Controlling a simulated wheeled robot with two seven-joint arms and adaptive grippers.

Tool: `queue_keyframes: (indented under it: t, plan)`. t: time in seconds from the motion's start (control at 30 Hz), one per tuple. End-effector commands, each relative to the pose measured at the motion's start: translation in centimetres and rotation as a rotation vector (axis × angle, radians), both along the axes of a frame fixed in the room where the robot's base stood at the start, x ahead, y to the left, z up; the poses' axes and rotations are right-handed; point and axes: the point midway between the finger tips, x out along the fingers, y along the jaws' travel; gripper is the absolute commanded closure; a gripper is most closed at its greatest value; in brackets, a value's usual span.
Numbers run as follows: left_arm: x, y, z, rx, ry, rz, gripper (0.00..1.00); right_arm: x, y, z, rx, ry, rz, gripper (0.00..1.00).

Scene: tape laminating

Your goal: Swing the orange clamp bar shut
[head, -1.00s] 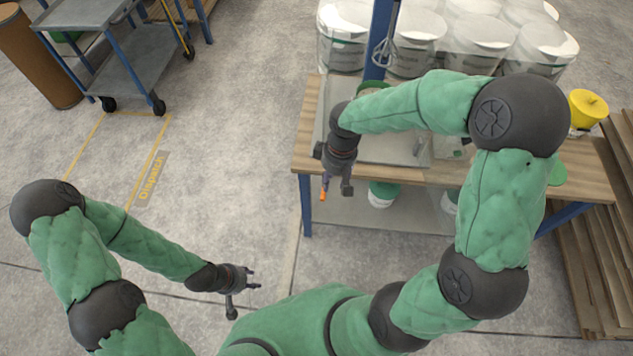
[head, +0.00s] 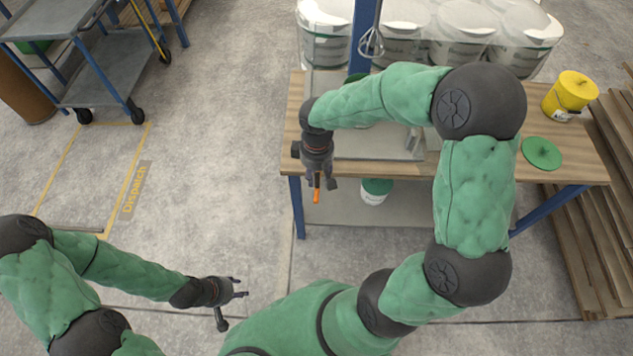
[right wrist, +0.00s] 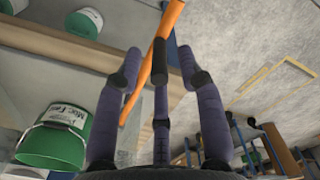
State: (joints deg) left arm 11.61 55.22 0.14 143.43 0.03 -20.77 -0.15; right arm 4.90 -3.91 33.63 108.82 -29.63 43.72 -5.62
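The orange clamp bar (head: 316,194) shows as a short piece below my right gripper (head: 321,184), at the front left edge of the workbench (head: 294,130). In the right wrist view the bar (right wrist: 136,98) runs slantwise past the fingers (right wrist: 159,60). The middle finger covers part of it. My right fingers look spread, with the bar between or just beyond them; contact is unclear. The rest of the clamp is hidden by my right arm. My left gripper (head: 243,288) is open and empty over the floor, left of the bench.
Green-lidded buckets (head: 376,190) stand under the bench. A yellow bucket (head: 570,94) and a green lid (head: 541,153) lie at its right. White tubs (head: 470,40) stand behind, planks (head: 590,220) at the right, a cart (head: 100,75) far left. The floor between is clear.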

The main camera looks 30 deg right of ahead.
Motion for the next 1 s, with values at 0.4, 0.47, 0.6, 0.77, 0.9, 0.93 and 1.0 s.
queue_keyframes:
  t: [0.4,0.47,0.6,0.77,0.9,0.93,1.0]
  plan:
    - [0.0,0.0,-1.5,0.000,0.000,0.000,0.60,0.0,0.0,-3.6,0.000,-0.001,-0.001,0.61]
    - [0.0,0.0,-1.5,0.000,0.000,0.000,0.60,0.0,0.0,-3.7,0.000,-0.001,0.000,0.61]
    - [0.0,0.0,-1.4,0.000,0.000,0.000,0.60,0.0,0.0,-3.6,0.000,-0.001,-0.001,0.61]
    - [0.0,0.0,-1.4,0.000,0.000,0.000,0.60,0.0,0.0,-3.6,0.000,-0.001,-0.001,0.95]
    - [0.0,0.0,-1.4,0.000,0.000,0.000,0.60,0.0,0.0,-3.6,0.001,-0.002,-0.001,1.00]
    - [0.0,0.0,-1.4,0.000,0.000,0.000,0.60,0.0,0.0,-3.6,0.001,-0.002,-0.001,1.00]
    - [0.0,0.0,-1.4,0.000,0.000,0.000,0.60,0.0,0.0,-3.6,0.001,-0.002,0.000,1.00]
